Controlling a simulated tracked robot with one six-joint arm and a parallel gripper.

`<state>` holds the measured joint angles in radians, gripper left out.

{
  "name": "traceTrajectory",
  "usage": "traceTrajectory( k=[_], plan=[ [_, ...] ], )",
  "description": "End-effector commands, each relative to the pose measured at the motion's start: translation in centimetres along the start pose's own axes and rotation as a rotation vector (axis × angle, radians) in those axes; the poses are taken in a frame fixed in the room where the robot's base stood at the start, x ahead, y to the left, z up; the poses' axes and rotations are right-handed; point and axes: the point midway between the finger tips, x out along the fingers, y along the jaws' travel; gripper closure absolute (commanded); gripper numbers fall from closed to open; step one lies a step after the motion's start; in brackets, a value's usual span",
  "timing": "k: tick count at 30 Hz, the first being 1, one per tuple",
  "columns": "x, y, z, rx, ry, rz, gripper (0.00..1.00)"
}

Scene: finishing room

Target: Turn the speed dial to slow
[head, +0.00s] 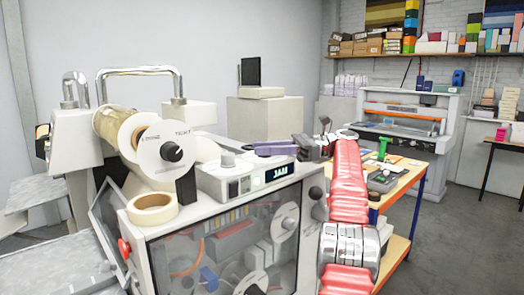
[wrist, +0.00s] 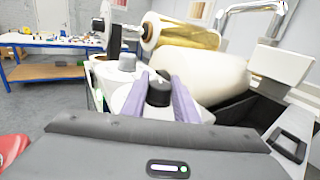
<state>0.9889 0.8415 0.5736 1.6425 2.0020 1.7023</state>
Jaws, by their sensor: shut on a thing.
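In the wrist view a black dial (wrist: 159,92) with a pale mark on its top stands on the control box. The two purple fingers of my gripper (wrist: 163,80) lie on either side of it, shut on it. In the head view my gripper (head: 258,149) reaches from the right over the white control box (head: 213,180), and its fingers hide the dial. I cannot read any marks around the dial. A lit display (head: 276,173) is on the box's front. A grey knob (head: 228,159) stands beside the held dial and also shows in the wrist view (wrist: 127,62).
A gold foil roll (head: 113,125) and a white disc with a black hub (head: 168,152) stand left of the box. A tape roll (head: 152,208) lies on the machine. A chrome handle (head: 140,70) rises behind. A workbench (head: 418,172) stands at right.

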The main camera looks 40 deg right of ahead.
Motion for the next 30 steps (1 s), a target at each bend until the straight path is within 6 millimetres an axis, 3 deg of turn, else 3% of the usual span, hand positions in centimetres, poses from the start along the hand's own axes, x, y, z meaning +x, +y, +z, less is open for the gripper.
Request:
traceTrajectory(
  k=[14,15,22,30],
  plan=[
    [0.01,0.01,0.18,-0.004,-0.002,0.006,0.95],
    [0.01,0.01,0.18,-0.004,-0.002,0.006,0.71],
    [-0.01,0.01,0.11,-0.003,-0.001,0.006,0.55],
    [-0.03,0.00,0.06,-0.002,-0.001,0.006,0.55]
  ],
)
